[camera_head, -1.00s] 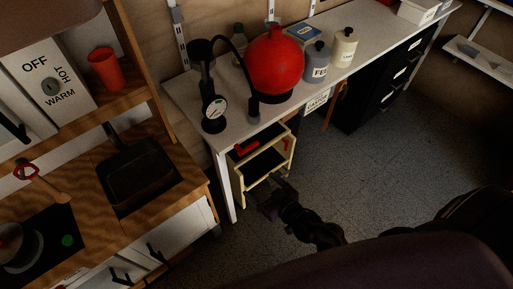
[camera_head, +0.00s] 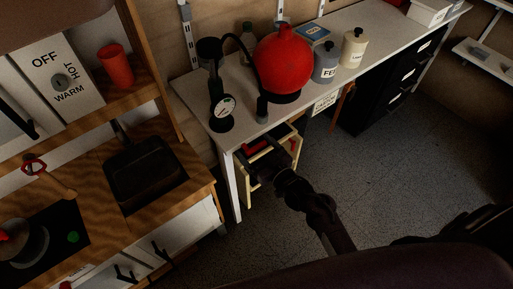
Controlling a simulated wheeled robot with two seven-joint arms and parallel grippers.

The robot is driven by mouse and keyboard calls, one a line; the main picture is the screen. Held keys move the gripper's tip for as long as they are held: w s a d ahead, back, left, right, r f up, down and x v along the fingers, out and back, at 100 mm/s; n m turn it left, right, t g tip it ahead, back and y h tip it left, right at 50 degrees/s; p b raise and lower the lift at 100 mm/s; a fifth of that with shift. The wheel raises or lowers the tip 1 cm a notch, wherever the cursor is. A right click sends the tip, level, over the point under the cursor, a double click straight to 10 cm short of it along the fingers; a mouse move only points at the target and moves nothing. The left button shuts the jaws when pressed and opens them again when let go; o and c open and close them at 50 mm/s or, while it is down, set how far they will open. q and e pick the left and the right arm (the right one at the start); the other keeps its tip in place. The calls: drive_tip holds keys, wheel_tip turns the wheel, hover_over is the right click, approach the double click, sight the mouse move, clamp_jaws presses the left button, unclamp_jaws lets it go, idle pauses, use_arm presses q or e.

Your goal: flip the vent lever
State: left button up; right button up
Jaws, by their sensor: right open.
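A cream-framed unit (camera_head: 297,150) with dark panels stands under the white workbench, near its left front leg. A red part (camera_head: 256,146) shows at its upper left; I cannot tell for sure whether this is the vent lever. My right gripper (camera_head: 258,166) is open, at the front of this frame and just below the red part. The gripper and wrist hide much of the frame's middle and lower part. The fingertips are dark and hard to make out, and I cannot tell whether they touch anything. My left gripper is not in view.
On the workbench (camera_head: 380,42) stand a red round vessel (camera_head: 283,58), a gauge with a hose (camera_head: 224,107) and several bottles. Black drawers (camera_head: 375,105) stand right. Open grey floor (camera_head: 390,170) lies between.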

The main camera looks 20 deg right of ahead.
drive_tip(key=c, duration=0.8)
drive_tip(key=shift+c, duration=0.9)
drive_tip(key=shift+m, duration=0.3)
drive_tip(key=m+p, duration=0.1)
drive_tip(key=m, duration=0.1)
drive_tip(key=m+p, duration=0.1)
drive_tip(key=shift+a+f+m, duration=0.1)
drive_tip(key=shift+f+m, duration=0.25)
drive_tip(key=shift+m, duration=0.05)
drive_tip(key=m, duration=0.1)
drive_tip(key=m+p, duration=0.1)
drive_tip(key=m, duration=0.2)
drive_tip(key=shift+s+a+f+m, duration=0.15)
drive_tip(key=shift+a+f+m, duration=0.15)
drive_tip(key=shift+f, duration=0.05)
drive_tip(key=shift+s+a+f+m+p, duration=0.1)
drive_tip(key=shift+a+m+p, duration=0.3)
drive_tip(key=shift+m, duration=1.1)
drive_tip(key=shift+s+a+f+m+p, duration=0.15)
drive_tip(key=shift+m+p, duration=0.6)
drive_tip(key=shift+m, duration=0.75)
drive_tip(key=shift+s+a+f+m+p, duration=0.1)
drive_tip(key=shift+a+m+p, duration=0.3)
drive_tip(key=shift+m, duration=1.1)
drive_tip(key=shift+d, duration=0.1)
drive_tip(key=o, duration=1)
